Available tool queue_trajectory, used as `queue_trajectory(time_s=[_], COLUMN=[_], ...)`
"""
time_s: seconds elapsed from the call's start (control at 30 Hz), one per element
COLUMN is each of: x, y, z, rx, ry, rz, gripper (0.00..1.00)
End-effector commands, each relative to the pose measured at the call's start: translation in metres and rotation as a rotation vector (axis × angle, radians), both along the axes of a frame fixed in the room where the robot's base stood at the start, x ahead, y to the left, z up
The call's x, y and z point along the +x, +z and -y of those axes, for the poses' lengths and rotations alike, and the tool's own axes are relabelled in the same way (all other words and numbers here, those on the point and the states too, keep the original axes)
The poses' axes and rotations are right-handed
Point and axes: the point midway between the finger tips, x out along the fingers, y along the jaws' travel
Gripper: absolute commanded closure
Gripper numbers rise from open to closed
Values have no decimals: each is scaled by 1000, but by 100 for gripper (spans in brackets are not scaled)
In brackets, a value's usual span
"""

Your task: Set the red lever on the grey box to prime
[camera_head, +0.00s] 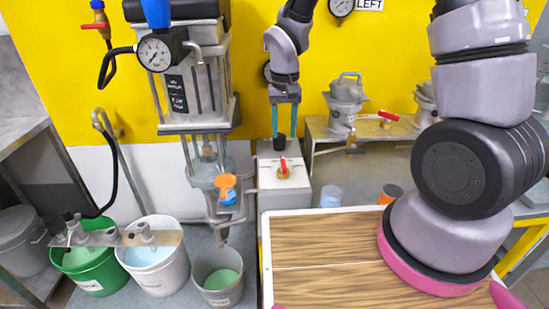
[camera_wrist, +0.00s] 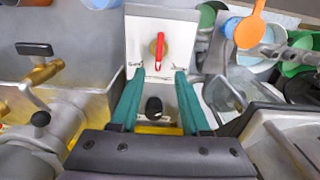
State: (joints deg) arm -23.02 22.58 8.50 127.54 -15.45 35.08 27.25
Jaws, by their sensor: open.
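The grey box (camera_head: 284,200) stands in the middle, between the tall metal machine and the bench. Its red lever (camera_head: 283,164) sits on a brass pivot on the sloped face and points up towards the back. My gripper (camera_head: 284,135) hangs above the back of the box, teal fingers apart and empty. In the wrist view my gripper (camera_wrist: 159,72) has its fingertips either side of the lever's tip line, seemingly not touching it.
A black knob (camera_wrist: 153,106) shows between my fingers, behind the lever. An orange-handled part (camera_head: 225,183) of the machine is left of the box. Buckets (camera_head: 155,264) stand front left. A wooden-topped surface (camera_head: 325,250) lies in front. A second red handle (camera_head: 389,116) is on the bench.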

Motion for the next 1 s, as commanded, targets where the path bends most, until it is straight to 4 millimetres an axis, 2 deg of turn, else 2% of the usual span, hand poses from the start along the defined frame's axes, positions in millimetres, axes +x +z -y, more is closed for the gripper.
queue_trajectory(time_s=[0.3,0.5,0.7,0.97,1.0], x=[-1,-1,0,0,0], y=[-58,-87,-99,-100,-100], z=[1,1,1,1,1], rx=[-3,-2,0,0,0], ry=[2,0,1,0,0], rz=[-5,-2,0,1,1], gripper=[54,54,54,54,69])
